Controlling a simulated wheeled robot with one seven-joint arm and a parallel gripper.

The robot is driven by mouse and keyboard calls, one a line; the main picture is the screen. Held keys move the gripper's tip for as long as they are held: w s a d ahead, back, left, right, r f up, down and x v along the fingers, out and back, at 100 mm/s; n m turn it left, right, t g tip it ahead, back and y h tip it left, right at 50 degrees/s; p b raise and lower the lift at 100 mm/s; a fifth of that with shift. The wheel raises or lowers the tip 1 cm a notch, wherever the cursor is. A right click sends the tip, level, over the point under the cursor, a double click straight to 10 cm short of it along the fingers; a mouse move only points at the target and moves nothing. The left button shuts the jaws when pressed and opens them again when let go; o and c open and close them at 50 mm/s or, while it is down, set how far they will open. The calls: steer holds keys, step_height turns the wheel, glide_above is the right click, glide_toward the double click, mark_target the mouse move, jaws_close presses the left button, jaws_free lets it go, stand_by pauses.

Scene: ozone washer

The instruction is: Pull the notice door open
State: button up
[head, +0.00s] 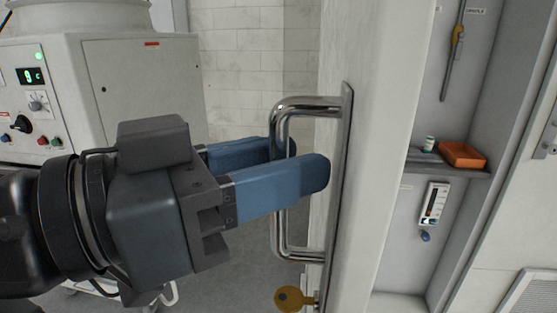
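A white door panel (378,150), seen at a steep angle, carries a chrome D-shaped pull handle (281,232) on a long metal plate. I take this panel to be the notice door; no notice is readable on it. My gripper (296,168) reaches in from the left, with its blue fingers at the upper half of the handle's upright bar. One finger passes in front of the bar and the other is behind it, so the bar lies between them. Whether they press on it cannot be told.
Right of the panel is a grey recess with a shelf (445,168), an orange tray (462,154) and a small gauge (433,204). A white machine (140,85) with a control panel stands at the left. Grey floor shows below the gripper, between machine and door.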

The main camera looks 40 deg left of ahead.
steer(key=v, duration=0.7)
steer(key=shift+s+b, duration=0.25)
steer(key=shift+b, duration=0.2)
steer(key=shift+a, duration=0.1)
